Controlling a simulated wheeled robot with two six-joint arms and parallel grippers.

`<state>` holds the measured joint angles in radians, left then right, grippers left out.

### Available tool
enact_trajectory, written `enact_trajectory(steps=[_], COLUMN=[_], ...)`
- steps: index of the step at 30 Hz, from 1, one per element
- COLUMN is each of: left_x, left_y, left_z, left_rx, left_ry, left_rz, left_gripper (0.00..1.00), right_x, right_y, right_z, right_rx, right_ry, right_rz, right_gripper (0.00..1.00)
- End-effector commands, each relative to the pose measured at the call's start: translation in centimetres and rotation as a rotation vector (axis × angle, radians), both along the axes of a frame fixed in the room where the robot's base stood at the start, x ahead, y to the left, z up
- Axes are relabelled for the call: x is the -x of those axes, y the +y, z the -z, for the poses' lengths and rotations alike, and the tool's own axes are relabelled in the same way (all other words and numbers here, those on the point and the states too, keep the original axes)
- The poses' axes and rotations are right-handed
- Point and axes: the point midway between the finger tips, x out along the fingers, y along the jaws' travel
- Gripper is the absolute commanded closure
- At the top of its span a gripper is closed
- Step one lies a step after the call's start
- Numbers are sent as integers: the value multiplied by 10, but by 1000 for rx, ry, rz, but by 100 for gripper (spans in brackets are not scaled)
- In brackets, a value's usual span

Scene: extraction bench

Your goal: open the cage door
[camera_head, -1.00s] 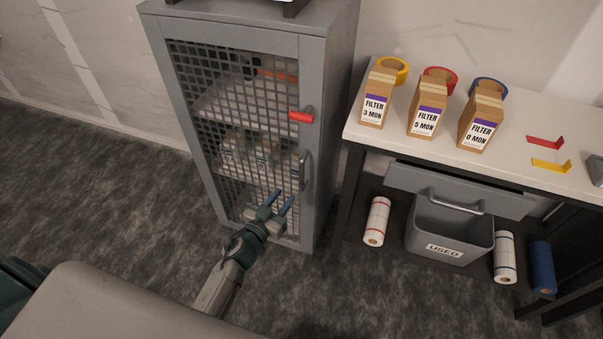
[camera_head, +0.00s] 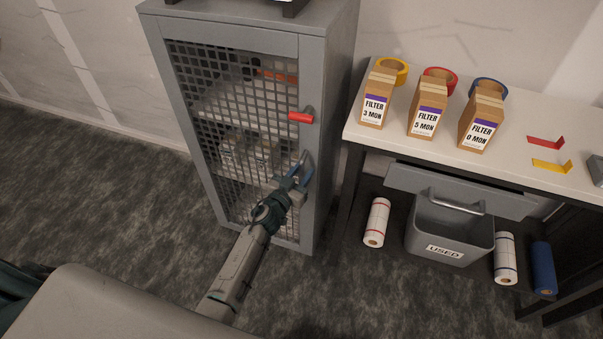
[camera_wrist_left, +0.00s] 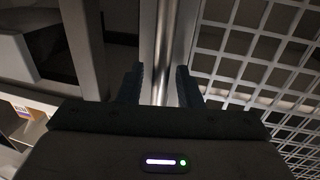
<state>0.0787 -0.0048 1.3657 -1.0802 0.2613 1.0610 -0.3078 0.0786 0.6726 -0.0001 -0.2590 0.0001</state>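The grey cage cabinet has a mesh door (camera_head: 246,150) that sits shut in its frame. A red latch handle (camera_head: 300,117) lies roughly level near the door's right edge. Below it is a vertical metal pull handle (camera_head: 304,160), partly hidden by my gripper. My left gripper (camera_head: 299,170) is at this pull handle. In the left wrist view the handle bar (camera_wrist_left: 163,50) runs between the two open fingers (camera_wrist_left: 158,85), with gaps visible beside it. The mesh (camera_wrist_left: 255,50) shows on the right. My right gripper is not in view.
A white bench (camera_head: 510,140) stands right of the cabinet, with filter boxes (camera_head: 428,108) and tape rolls on it. A grey bin (camera_head: 450,235) marked USED and several rolls are below. The floor before the cabinet is free apart from my arm.

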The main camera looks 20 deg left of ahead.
Motion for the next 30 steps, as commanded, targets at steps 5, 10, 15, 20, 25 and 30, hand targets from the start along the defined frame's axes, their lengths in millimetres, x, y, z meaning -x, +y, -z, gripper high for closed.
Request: enact_trajectory(steps=[5,10,15,20,25,30], left_x=[0,0,1,13,47,103], left_y=[0,0,0,3,10,27], left_z=[0,0,0,-2,-4,-5], left_rx=[0,0,0,-1,-3,-5], left_ry=[0,0,0,2,5,9], left_rz=[0,0,1,24,96,220], left_gripper=[78,100,100,100,100,100], right_x=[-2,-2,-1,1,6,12], right_y=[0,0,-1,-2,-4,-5], right_z=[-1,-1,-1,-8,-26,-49], right_rx=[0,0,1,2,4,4], right_ry=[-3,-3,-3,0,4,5], right_rz=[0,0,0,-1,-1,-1], right_gripper=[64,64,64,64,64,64])
